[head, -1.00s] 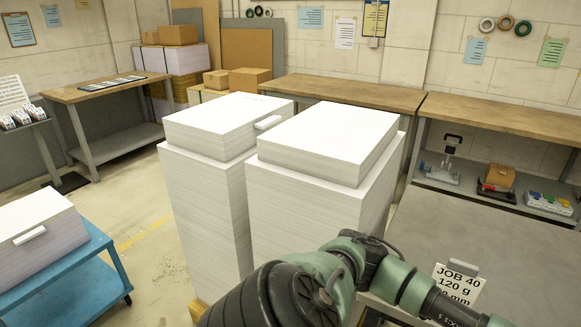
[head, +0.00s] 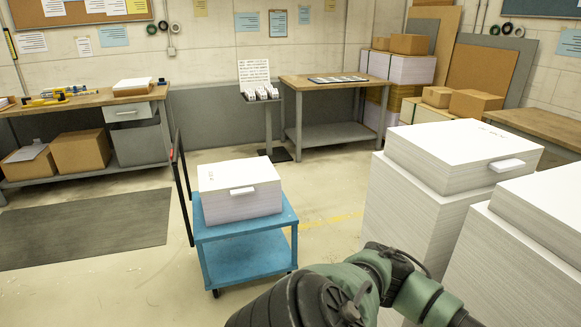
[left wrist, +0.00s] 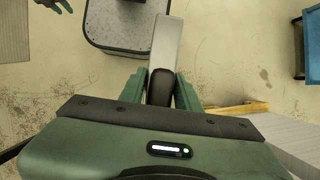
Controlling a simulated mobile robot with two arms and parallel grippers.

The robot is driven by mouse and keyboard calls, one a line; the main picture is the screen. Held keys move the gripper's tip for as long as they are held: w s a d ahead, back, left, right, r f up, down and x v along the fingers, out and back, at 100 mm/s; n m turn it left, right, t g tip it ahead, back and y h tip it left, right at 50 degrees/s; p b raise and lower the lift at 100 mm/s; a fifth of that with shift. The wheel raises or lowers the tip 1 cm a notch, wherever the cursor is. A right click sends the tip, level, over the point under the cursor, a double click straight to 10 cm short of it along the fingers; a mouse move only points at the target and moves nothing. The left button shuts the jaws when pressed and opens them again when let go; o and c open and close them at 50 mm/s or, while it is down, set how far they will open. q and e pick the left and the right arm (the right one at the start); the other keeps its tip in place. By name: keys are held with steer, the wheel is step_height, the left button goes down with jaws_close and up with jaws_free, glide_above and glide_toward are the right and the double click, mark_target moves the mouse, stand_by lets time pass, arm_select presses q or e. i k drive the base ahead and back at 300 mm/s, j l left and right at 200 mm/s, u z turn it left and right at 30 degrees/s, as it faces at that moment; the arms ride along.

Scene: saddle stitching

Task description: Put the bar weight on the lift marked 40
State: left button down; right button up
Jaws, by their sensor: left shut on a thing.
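In the left wrist view my left gripper (left wrist: 160,88) is shut on the dark grip of the bar weight (left wrist: 167,42), a flat grey metal bar. It is held above the floor, its far end over my base. What looks like my right gripper (left wrist: 56,5) is at the top left edge, small, fingers apart. In the head view, paper lifts show: one on the blue cart (head: 238,188), one on the tall near stack (head: 465,150), and one cut by the right edge (head: 540,215). Markings on the tall stack's lift are too small to read.
The blue cart (head: 247,255) stands on open floor left of the tall stacks. Workbenches (head: 80,100) and (head: 325,82) line the back wall. A small stand (head: 268,125) with a white sign is beside them. A dark mat (head: 85,228) lies at left.

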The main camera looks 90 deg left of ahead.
mark_target(237, 174)
steer(key=j+u, duration=0.3)
steer(key=j, duration=0.2)
steer(key=j+u, duration=0.3)
steer(key=j, duration=0.25)
steer(key=j+u, duration=0.3)
steer(key=j, duration=0.25)
steer(key=i+j+u, duration=0.15)
steer(key=j+u, duration=0.2)
steer(key=j, duration=0.15)
steer(key=i+j, duration=0.1)
steer(key=j, duration=0.3)
steer(key=i+j, duration=0.15)
steer(key=j, duration=0.25)
steer(key=i+j, duration=0.1)
steer(key=j, duration=0.3)
steer(key=i+j+u, duration=0.1)
steer(key=j, duration=0.35)
steer(key=i+j, duration=0.2)
steer(key=j, duration=0.2)
steer(key=i+j, duration=0.15)
steer(key=j, duration=0.25)
